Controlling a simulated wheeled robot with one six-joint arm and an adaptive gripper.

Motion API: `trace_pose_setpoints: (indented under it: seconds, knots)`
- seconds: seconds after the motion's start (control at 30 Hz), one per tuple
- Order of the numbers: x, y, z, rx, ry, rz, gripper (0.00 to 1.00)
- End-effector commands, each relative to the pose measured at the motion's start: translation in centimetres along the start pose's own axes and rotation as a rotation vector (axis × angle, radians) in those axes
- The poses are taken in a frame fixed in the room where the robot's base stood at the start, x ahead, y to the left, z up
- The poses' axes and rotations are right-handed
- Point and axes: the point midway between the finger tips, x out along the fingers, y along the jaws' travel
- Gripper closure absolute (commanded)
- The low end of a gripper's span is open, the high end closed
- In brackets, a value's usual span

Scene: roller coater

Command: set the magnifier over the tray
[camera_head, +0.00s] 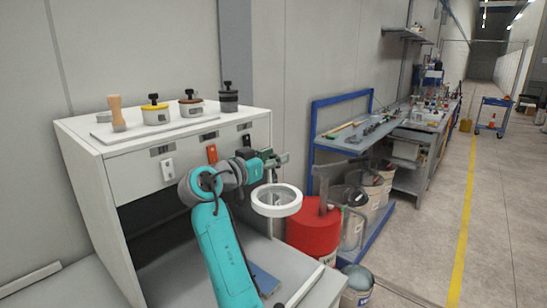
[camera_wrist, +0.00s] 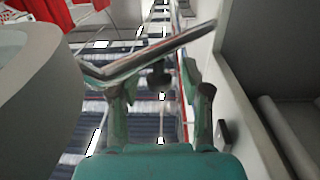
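The magnifier is a white ring with a clear lens (camera_head: 276,201), level in the head view, just below and right of my gripper (camera_head: 278,159). Its pale rounded side (camera_wrist: 30,85) fills the left of the wrist view. A shiny metal bar (camera_wrist: 150,56), seemingly the magnifier's arm, crosses in front of my gripper (camera_wrist: 157,90). The two fingers stand apart, with a dark knob (camera_wrist: 159,76) showing between them. I cannot tell whether they touch the bar. A blue flat piece (camera_head: 264,279) lies below, partly behind my arm; I cannot tell whether it is the tray.
The white coater cabinet (camera_head: 130,177) stands left, with several knobbed pots and a wooden-handled tool on top. A red drum (camera_head: 314,232) and buckets stand close right of the magnifier. A blue-framed workbench (camera_head: 343,142) is behind them.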

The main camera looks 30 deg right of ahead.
Motion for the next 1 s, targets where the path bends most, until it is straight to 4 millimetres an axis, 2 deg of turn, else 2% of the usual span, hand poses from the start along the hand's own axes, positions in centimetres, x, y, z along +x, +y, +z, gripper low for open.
trace_pose_setpoints:
  seconds: [0.23,0.37,0.8,1.0]
  knots:
    - [-0.1,0.0,-0.1,0.001,0.001,0.0,0.53]
    - [-1.1,-0.1,-0.1,0.001,0.001,-0.002,0.53]
    - [-9.2,-0.1,0.0,0.0,0.0,-0.003,0.53]
    - [-11.4,0.0,0.0,0.0,0.001,-0.001,0.53]
